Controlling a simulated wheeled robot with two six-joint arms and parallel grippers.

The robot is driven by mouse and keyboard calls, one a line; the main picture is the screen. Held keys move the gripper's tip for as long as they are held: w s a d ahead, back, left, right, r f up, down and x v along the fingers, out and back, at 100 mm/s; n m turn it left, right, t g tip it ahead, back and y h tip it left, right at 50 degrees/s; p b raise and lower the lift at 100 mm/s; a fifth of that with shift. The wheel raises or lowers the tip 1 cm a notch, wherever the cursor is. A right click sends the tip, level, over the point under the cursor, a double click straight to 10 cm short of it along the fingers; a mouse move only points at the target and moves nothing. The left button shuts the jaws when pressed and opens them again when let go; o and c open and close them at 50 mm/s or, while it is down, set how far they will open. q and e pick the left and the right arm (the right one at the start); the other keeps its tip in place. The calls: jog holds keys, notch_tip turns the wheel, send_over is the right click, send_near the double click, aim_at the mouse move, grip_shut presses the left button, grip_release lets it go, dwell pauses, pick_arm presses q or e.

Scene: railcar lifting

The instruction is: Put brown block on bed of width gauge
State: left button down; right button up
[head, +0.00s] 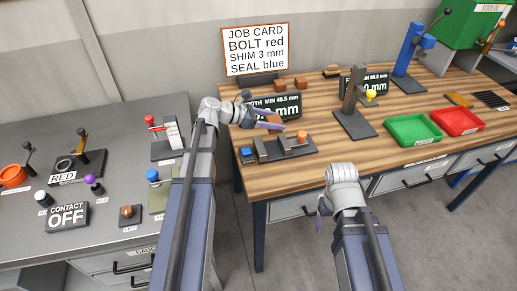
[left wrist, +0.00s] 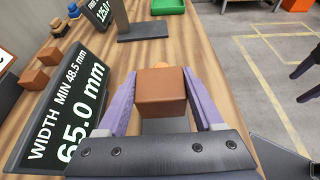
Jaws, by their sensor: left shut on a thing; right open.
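My left gripper (head: 264,121) is shut on a brown block (head: 274,120) just above and behind the width gauge (head: 290,153). In the left wrist view the brown block (left wrist: 160,92) sits between the two purple fingers, with a grey part of the gauge (left wrist: 166,126) visible below it. The gauge has a dark base, upright grey pieces and an orange knob. Its display (left wrist: 65,110) reads WIDTH MIN 48.5 and 65.0 mm. The block hides part of the gauge. My right gripper (head: 321,212) is open and empty, in front of the table edge.
More brown blocks (left wrist: 34,79) lie behind the display. A second gauge (head: 354,120) stands to the right, then a green tray (head: 412,130) and a red tray (head: 457,122). A job card (head: 256,49) stands at the back. A grey bench (head: 110,125) with controls is at left.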

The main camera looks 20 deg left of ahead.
aim_at(281, 143)
pick_arm(q)
jog(key=shift+a, duration=0.1)
jog(key=shift+f+b, duration=0.25)
jog(key=shift+b, duration=0.05)
notch_tip(281, 143, down, 10)
jog(key=b, duration=0.9)
jog(key=shift+r, duration=0.2)
jog(key=shift+f+b, duration=0.1)
jog(key=shift+b, duration=0.3)
jog(key=shift+c, duration=0.2)
grip_release()
